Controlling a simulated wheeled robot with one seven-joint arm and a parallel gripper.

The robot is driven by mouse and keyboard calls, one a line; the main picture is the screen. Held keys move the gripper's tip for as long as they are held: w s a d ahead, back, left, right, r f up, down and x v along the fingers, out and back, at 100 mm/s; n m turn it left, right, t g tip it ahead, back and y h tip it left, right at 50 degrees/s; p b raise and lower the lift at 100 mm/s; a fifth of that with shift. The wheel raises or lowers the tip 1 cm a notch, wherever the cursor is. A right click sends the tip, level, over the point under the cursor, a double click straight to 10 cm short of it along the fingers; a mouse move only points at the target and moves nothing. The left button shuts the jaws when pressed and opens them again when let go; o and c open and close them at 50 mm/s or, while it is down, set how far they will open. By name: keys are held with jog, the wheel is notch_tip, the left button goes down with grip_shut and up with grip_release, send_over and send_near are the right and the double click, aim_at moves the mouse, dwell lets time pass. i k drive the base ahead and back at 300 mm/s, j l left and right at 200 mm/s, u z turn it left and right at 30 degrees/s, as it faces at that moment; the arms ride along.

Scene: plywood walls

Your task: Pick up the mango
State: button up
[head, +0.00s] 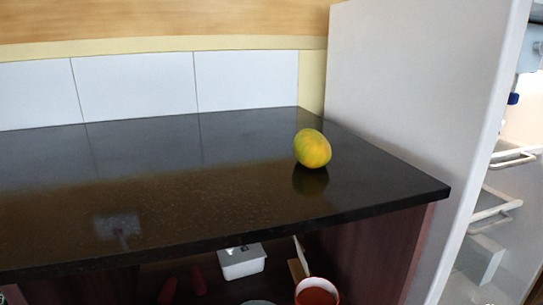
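The mango (312,149) is yellow with a greenish tint. It rests on the glossy black countertop (375,190), toward its right end, with its reflection just below it. Nothing touches its visible sides. My gripper cannot be made out in the head view, so its place relative to the mango does not show.
A tall white panel (408,95) rises along the counter's right side, and white tiles (133,85) line the back. Under the counter are a white box (242,262) and a red-rimmed container (317,292). White shelves (494,203) stand at far right. The counter's left and middle are clear.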

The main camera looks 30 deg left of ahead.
aim_at(313, 150)
jog(key=u, duration=1.35)
jog(key=z, duration=1.7)
jog(key=u, duration=1.75)
